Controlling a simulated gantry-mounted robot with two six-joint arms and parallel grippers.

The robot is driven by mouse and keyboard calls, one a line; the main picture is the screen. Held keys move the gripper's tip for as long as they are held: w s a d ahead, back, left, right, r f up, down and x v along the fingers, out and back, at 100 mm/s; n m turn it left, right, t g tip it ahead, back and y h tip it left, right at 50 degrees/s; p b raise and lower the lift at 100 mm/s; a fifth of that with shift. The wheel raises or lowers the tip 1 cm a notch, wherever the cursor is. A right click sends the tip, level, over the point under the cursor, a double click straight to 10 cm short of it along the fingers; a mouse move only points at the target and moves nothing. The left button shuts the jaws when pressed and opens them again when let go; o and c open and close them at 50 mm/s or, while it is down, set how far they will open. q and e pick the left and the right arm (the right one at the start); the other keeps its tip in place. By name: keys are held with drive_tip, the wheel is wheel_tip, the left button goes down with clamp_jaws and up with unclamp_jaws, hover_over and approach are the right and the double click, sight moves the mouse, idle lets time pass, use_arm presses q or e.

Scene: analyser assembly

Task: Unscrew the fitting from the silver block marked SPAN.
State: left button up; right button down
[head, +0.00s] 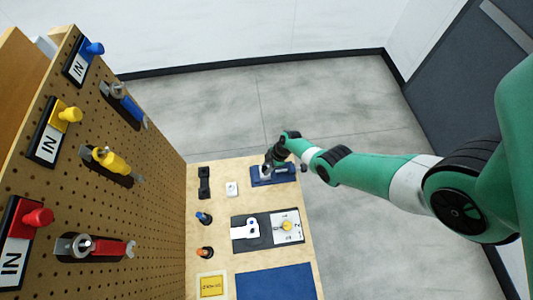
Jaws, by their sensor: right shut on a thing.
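My right gripper (268,163) reaches in from the right and points down at the far end of the table. It is shut on a small part, which looks to be the fitting, though the jaws hide most of it. Under it is a dark blue base (286,175), where a little grey metal shows beside the jaws. I cannot read a SPAN mark from here, and the silver block is mostly hidden. My left gripper is not in view.
A pegboard (150,190) with blue, yellow and red fittings and IN labels stands at the left. On the table are a dark panel (252,243) with a white bracket, a blue mat (275,284), a yellow-labelled tray (212,286) and small blue-topped and orange-topped parts.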

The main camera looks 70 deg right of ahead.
sight(266, 167)
drive_tip(key=shift+n, duration=0.7)
drive_tip(key=shift+g, duration=0.3)
drive_tip(key=n+b, duration=0.1)
drive_tip(key=n+y+b, duration=0.1)
drive_tip(key=shift+w+d+f+n+g, duration=0.15)
drive_tip(key=shift+f+n+g, duration=0.1)
drive_tip(key=shift+n+g, duration=0.05)
drive_tip(key=shift+n+b, duration=0.4)
drive_tip(key=shift+b, duration=0.25)
drive_tip(key=shift+r, duration=0.15)
drive_tip(key=shift+r+p, duration=2.65)
drive_tip(key=shift+p, duration=0.05)
drive_tip(key=shift+f, duration=0.1)
